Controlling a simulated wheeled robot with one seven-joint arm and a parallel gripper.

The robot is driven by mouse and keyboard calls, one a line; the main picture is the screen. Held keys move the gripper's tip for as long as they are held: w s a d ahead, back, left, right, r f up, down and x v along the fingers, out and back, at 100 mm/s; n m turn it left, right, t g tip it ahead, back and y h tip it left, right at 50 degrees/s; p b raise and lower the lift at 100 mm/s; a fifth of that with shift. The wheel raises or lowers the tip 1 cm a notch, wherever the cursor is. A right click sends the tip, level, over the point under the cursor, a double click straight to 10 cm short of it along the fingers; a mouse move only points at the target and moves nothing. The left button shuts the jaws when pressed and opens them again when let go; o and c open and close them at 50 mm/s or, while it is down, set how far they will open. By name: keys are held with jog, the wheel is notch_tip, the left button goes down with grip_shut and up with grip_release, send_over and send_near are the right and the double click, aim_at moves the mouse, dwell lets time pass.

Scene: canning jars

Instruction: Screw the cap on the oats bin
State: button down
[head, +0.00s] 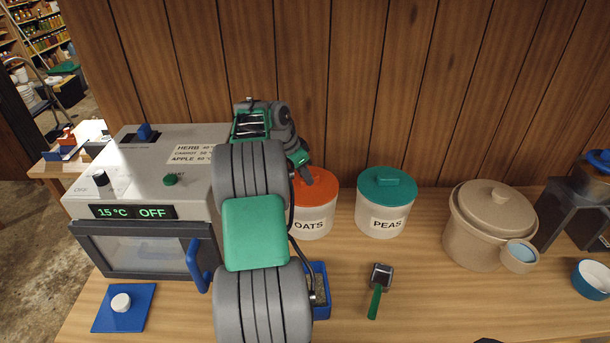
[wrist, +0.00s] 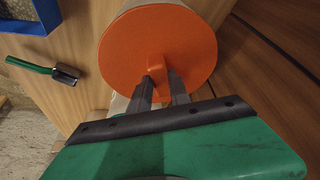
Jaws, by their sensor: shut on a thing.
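The oats bin (head: 311,226) is a white tub labelled OATS, standing on the wooden counter behind my arm. Its orange cap (head: 317,191) lies over the bin's top; the cap (wrist: 135,45) fills the upper middle of the wrist view. I cannot tell from these views how tightly it is seated. My gripper (wrist: 160,82) is shut on the raised grip (wrist: 155,63) of the cap, one finger on each side. In the head view my arm hides the left part of the bin and cap.
The peas bin (head: 384,212) with a green cap stands just right of the oats bin. A dryer box (head: 150,190) stands left. A green-handled scoop (head: 376,293) and a blue tray (head: 321,297) lie in front. A beige crock (head: 485,230) stands right. The wood wall is close behind.

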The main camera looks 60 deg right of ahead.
jog(key=shift+r, duration=0.1)
jog(key=m+p, duration=0.1)
jog(key=p, duration=0.1)
jog(key=shift+w+r+p, duration=0.1)
jog(key=shift+r+p, duration=0.1)
jog(key=shift+p, duration=0.15)
jog(key=m+g+y+p, duration=0.1)
jog(key=m+p, duration=0.2)
jog(key=p, duration=0.1)
jog(key=shift+w+d, duration=0.1)
jog(key=shift+d, duration=0.1)
jog(key=shift+f+m, duration=0.25)
jog(key=shift+m, duration=0.05)
jog(key=c, duration=1.1)
grip_release()
jog(key=shift+c, duration=0.2)
